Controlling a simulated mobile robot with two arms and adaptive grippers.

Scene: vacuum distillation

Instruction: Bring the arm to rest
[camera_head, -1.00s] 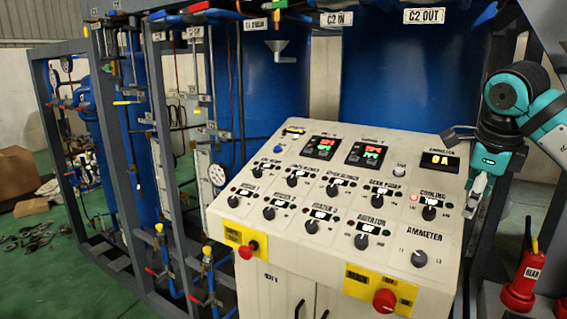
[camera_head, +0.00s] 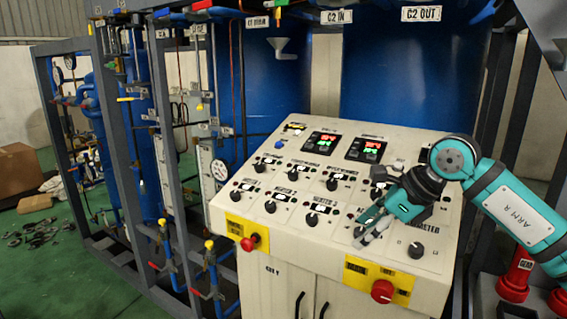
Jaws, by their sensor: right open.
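My right gripper (camera_head: 371,230) is in front of the right part of the sloped control panel (camera_head: 262,222). Its arm comes in from the right edge. The gripper is open and nothing shows between its fingers. The hand and wrist hide the agitator knob area, the ammeter display and part of the cooling knob area. I cannot tell whether the fingertips touch the panel. My left gripper is not in view.
The panel carries several black knobs, two lit displays (camera_head: 366,149), and red buttons on yellow plates (camera_head: 381,291). Blue tanks (camera_head: 408,75) stand behind it. A grey frame with pipes (camera_head: 127,130) stands left. Green floor is at lower left.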

